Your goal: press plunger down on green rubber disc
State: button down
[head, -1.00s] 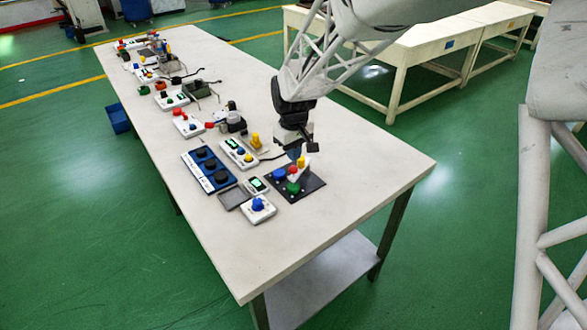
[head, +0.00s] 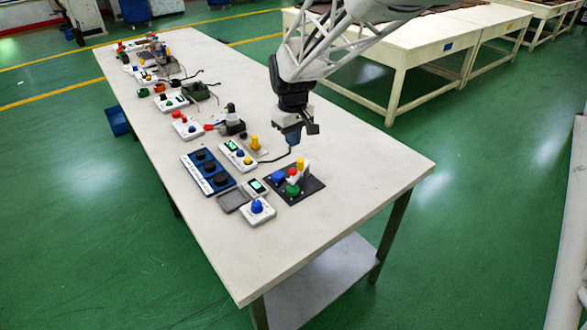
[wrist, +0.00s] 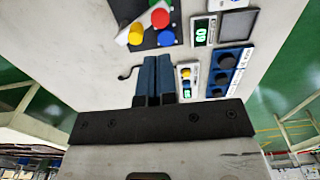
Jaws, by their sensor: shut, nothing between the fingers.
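The green disc (head: 292,190) sits at the front of a black plate (head: 313,187). A yellow plunger-like cylinder (head: 300,164) stands toward the plate's back, beside a red disc (head: 292,173) and a blue disc (head: 278,177). In the wrist view, the yellow cylinder (wrist: 136,37) is at the end of a white strip, and the green disc (wrist: 160,3) is cut off by the top edge. My gripper (head: 292,142) is shut and empty, above the table behind the plate and apart from everything on it. Its blue fingers (wrist: 156,58) are together in the wrist view.
A white box with a blue knob (head: 257,211), a small display (head: 257,187) and a blue panel with black knobs (head: 208,172) lie left of the plate. Several more devices line the table's left side. The table's right side is clear.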

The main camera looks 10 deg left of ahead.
jog(key=shift+r, duration=1.1)
jog(key=s+d+r+m+t, duration=0.15)
jog(key=s+d+r, duration=0.25)
jog(key=s+d, duration=0.4)
jog(key=s+d+r+m, duration=0.3)
jog(key=s+d, duration=0.4)
jog(key=d, duration=0.3)
jog(key=s+d+m, duration=0.2)
jog(key=s+d, duration=0.3)
jog(key=s, duration=0.3)
jog(key=s+d+f+m+t, duration=0.1)
jog(key=s+d+m, duration=0.1)
jog(key=s+d, duration=0.3)
jog(key=s, duration=0.4)
jog(key=shift+s+f+m, duration=0.2)
jog(key=shift+f+m, duration=0.05)
jog(key=shift+m, duration=0.1)
